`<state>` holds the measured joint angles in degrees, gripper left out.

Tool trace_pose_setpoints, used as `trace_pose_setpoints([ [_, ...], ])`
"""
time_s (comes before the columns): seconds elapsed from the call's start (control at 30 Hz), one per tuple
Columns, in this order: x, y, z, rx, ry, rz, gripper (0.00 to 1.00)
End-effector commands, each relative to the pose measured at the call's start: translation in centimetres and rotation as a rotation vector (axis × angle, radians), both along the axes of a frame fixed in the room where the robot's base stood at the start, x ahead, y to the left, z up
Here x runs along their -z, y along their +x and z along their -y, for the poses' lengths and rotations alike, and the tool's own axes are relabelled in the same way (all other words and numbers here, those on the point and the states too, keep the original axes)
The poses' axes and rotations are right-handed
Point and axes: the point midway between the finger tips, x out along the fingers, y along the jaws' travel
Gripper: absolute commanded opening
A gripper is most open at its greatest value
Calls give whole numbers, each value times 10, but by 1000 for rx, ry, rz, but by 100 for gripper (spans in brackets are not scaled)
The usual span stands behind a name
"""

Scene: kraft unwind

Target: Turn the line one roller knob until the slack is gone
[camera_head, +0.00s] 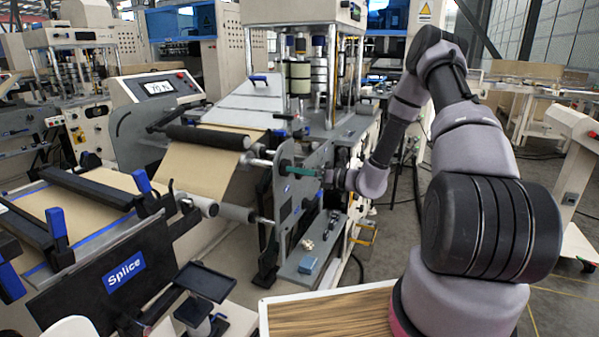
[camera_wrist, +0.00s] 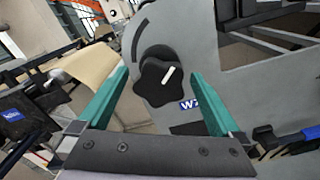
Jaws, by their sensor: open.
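The black lobed roller knob (camera_wrist: 158,83) with a white pointer mark sits on the grey side plate (camera_wrist: 178,30) in the wrist view. The pointer leans up and to the right. My gripper (camera_wrist: 159,76) is open, its two teal fingers on either side of the knob; I cannot tell whether they touch it. In the head view my gripper (camera_head: 288,167) is at the machine's side plate, and the knob is not clearly visible there. The brown kraft web (camera_head: 200,170) hangs below a black roller (camera_head: 208,137); it also shows, curved, in the wrist view (camera_wrist: 88,76).
A splice table (camera_head: 125,265) with blue-handled clamps stands at the left. A small blue box (camera_head: 308,264) lies on the machine's lower ledge. A display panel (camera_head: 160,87) stands behind the web. A wooden-topped surface (camera_head: 330,315) is in front.

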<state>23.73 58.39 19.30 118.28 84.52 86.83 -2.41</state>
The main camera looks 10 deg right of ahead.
Motion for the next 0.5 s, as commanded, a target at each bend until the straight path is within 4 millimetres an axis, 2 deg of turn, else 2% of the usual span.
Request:
trace_pose_setpoints([
  [0.5,0,-33,51,3,-1,-1,100],
])
